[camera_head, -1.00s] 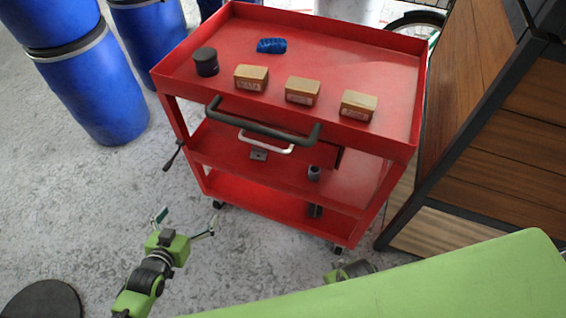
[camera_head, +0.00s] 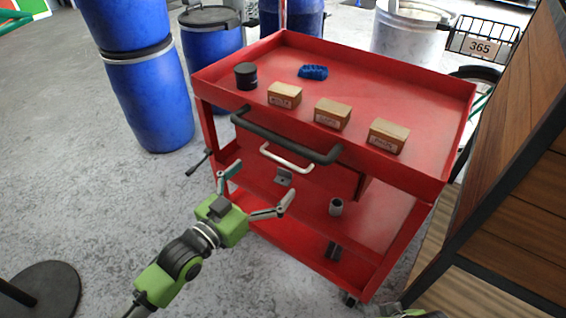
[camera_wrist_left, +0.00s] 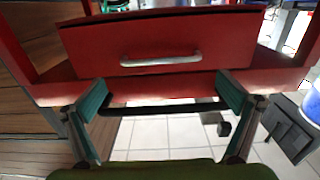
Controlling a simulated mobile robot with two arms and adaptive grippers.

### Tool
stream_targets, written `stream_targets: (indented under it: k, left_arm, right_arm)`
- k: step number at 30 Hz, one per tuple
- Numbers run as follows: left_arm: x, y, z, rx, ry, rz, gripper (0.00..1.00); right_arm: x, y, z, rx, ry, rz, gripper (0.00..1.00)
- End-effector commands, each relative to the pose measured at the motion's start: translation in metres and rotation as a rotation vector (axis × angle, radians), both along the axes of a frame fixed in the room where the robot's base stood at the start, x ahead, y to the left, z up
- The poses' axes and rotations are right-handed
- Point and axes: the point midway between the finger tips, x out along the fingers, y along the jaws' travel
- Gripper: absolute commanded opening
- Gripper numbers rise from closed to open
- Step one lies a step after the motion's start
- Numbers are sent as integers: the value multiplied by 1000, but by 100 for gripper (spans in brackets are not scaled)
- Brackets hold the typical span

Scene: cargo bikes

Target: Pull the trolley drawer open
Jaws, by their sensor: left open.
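The red trolley (camera_head: 420,165) stands ahead. Its red drawer (camera_head: 318,178) hangs under the top tray and has a pale bar handle (camera_head: 286,158). I cannot tell for sure whether the drawer is fully shut. My left gripper (camera_head: 256,190) is open and empty, in front of the trolley, lower and to the left of the drawer handle. In the left wrist view, which looks upside down, the drawer front (camera_wrist_left: 215,40) and its handle (camera_wrist_left: 160,61) lie beyond the spread fingers (camera_wrist_left: 165,108), apart from them.
A black push bar (camera_head: 285,139) juts out above the drawer handle. The top tray holds wooden boxes (camera_head: 333,113), a black jar (camera_head: 246,76) and a blue item (camera_head: 313,72). Blue barrels (camera_head: 150,95) stand left, a wooden panel (camera_head: 500,210) right.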

Motion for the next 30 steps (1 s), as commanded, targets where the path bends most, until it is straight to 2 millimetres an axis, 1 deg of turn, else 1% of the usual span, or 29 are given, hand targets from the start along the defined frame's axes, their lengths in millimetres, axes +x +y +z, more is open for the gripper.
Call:
stream_targets:
  k: [1, 3, 6, 12, 16, 24, 25, 26, 27, 29, 30]
  left_arm:
    - [10, -7, -1, -3, -2, 1, 100]
    - [22, -16, 0, -3, -2, 0, 100]
    - [37, -27, -1, -3, 0, 0, 100]
    - [57, -41, -1, -1, 1, 1, 100]
    - [62, -45, -1, 0, 1, 1, 100]
    - [63, -46, -1, 0, 2, 1, 100]
    - [63, -46, -1, 0, 2, 1, 95]
    - [63, -46, -1, 0, 2, 1, 87]
    - [63, -46, -1, 0, 2, 1, 77]
    - [63, -45, -1, 0, 2, 1, 61]
    - [63, -45, -1, 0, 2, 1, 55]
  right_arm:
    - [-2, 0, 4, 0, -5, 0, 0]
    - [-4, -1, 11, 1, -8, -1, 0]
    - [-4, -1, 5, 0, -5, -1, 0]
    - [-4, -1, 1, 0, -5, -1, 0]
    - [-4, -1, 0, 0, -5, -1, 0]
    - [-4, -1, 0, -1, -5, 0, 0]
    - [-4, -1, 0, 0, -5, 0, 0]
    - [-4, -1, 0, 0, -5, 0, 0]
    - [-4, -1, 0, 0, -5, 0, 0]
    - [-4, -1, 0, 0, -5, 0, 0]
    - [-4, -1, 0, 0, -5, 0, 0]
